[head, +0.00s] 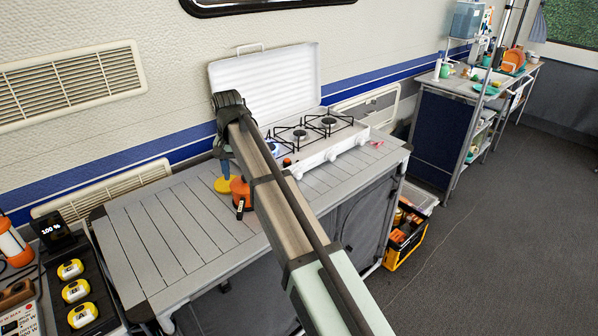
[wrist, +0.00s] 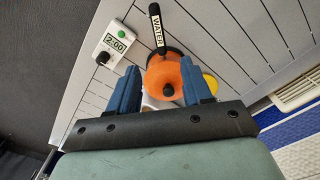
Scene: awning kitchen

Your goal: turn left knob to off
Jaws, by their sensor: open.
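The white camping stove (head: 318,150) stands on the slatted table with its lid (head: 265,85) raised. A blue flame (head: 272,147) shows at its left burner. The front panel is partly behind my arm, and the left knob is not clearly visible; a small orange-red spot (head: 287,162) shows close to the arm. My gripper (head: 225,165) is left of the stove, pointing down. In the wrist view my gripper (wrist: 160,70) is open, its blue fingers above an orange container (wrist: 175,75) with a black handle marked WATER.
The orange container (head: 239,190) and a yellow item (head: 222,184) stand on the table left of the stove. The table's left slats (head: 165,230) are clear. The wall is close behind.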

